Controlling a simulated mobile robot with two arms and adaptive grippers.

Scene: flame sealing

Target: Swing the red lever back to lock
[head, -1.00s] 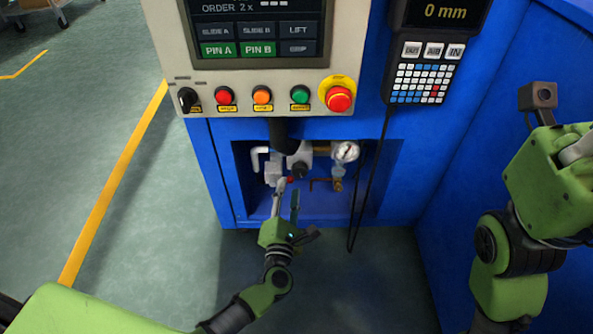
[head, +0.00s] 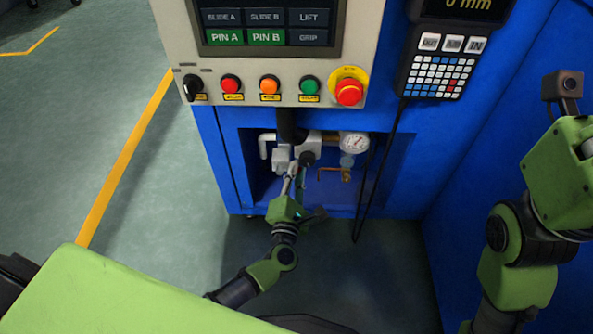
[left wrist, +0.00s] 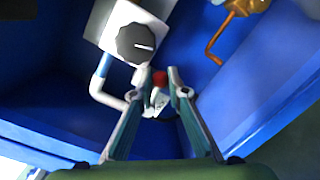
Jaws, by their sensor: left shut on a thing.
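My left gripper (head: 296,172) reaches into the blue recess under the control panel. In the left wrist view its fingertips (left wrist: 170,85) are close together, shut on the red lever (left wrist: 160,78). Only a small red part of the lever shows, at the fingertips; the rest is hidden. In the head view the fingers and the valve parts cover the lever. A grey valve block with a black round knob (left wrist: 137,43) is just above the fingertips in the left wrist view. My right gripper is not in view; only my right arm shows at the right.
A pressure gauge (head: 355,143) and a brass pipe fitting (head: 345,174) sit right of the gripper in the recess. A white bent pipe (head: 264,146) is on the left. A black cable (head: 363,195) hangs at the right. Panel buttons and a red emergency stop (head: 349,92) are above.

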